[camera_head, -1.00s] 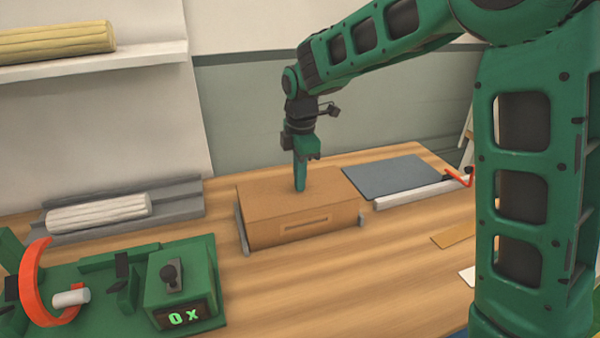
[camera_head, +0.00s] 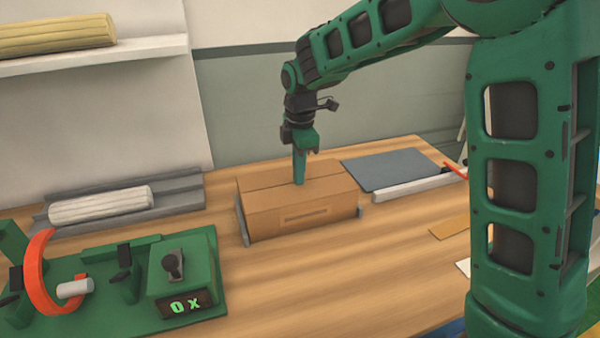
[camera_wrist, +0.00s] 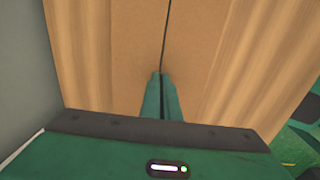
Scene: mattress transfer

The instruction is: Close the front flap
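The brown cardboard box (camera_head: 265,202) sits on the wooden table between grey metal brackets. Its top flaps lie flat or nearly flat, with a dark seam running along the middle of the top. The box top also fills the middle of the wrist view (camera_wrist: 200,45), with the seam between the two flaps. My gripper (camera_head: 299,183) points straight down with its fingertips at the box top near the seam; I cannot tell whether they touch it. In the wrist view the two green fingers (camera_wrist: 160,76) are together with nothing seen between them.
A blue-grey mat (camera_head: 392,168) and a grey rail (camera_head: 405,190) lie right of the box. A green fixture (camera_head: 180,270) with a red ring stands at front left. A roll (camera_head: 100,205) rests on a grey tray behind it. The table in front of the box is clear.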

